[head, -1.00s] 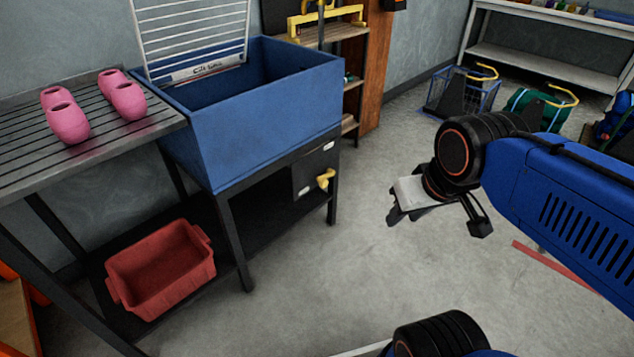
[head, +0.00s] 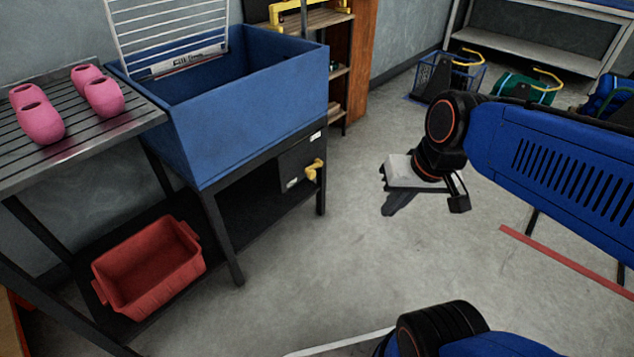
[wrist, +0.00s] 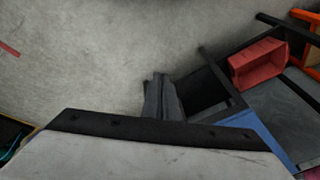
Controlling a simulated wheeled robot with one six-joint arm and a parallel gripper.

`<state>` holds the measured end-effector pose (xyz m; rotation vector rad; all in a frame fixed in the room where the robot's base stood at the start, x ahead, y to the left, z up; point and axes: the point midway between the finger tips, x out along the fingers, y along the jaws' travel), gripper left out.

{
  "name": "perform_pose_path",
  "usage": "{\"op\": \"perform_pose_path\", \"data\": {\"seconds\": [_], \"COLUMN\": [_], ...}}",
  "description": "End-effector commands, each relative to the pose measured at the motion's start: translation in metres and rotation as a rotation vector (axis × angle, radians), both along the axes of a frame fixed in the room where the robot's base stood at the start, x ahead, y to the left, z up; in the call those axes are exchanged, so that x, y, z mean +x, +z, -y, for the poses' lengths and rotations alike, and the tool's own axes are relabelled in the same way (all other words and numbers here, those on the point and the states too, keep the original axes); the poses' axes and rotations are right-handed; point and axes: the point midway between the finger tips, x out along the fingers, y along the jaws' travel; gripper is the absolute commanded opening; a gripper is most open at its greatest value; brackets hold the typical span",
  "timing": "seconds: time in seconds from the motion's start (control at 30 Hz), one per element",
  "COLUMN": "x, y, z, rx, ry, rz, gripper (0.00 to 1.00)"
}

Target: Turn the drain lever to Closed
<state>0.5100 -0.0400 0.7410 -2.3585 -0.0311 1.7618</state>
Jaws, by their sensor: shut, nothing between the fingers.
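The yellow drain lever (head: 315,169) sits on a dark panel (head: 297,168) below the front right of the blue sink (head: 250,110). Pale labels show on the panel, too small to read. My gripper (head: 390,208) is to the right of the lever, apart from it, over open floor. Its fingers are together and hold nothing. In the wrist view the closed fingers (wrist: 162,97) point toward the floor beside the sink stand, and the lever cannot be made out there.
A red bin (head: 150,268) stands on the sink stand's low shelf. Pink clogs (head: 40,120) sit on the slatted rack at left. Baskets (head: 450,78) stand near the back right bench. The floor (head: 350,250) between my gripper and the stand is clear.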

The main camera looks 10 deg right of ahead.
Motion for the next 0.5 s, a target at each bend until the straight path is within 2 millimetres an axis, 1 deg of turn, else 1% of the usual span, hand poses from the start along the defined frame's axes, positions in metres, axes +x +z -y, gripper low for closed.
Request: {"op": "perform_pose_path", "data": {"seconds": [0.1,0.5], "x": [0.011,0.051], "y": [-0.010,-0.035], "z": [-0.013,-0.056], "rx": [0.084,0.355], "ry": [-0.053,-0.252], "rz": [-0.065,-0.264], "gripper": [0.00,0.00]}}
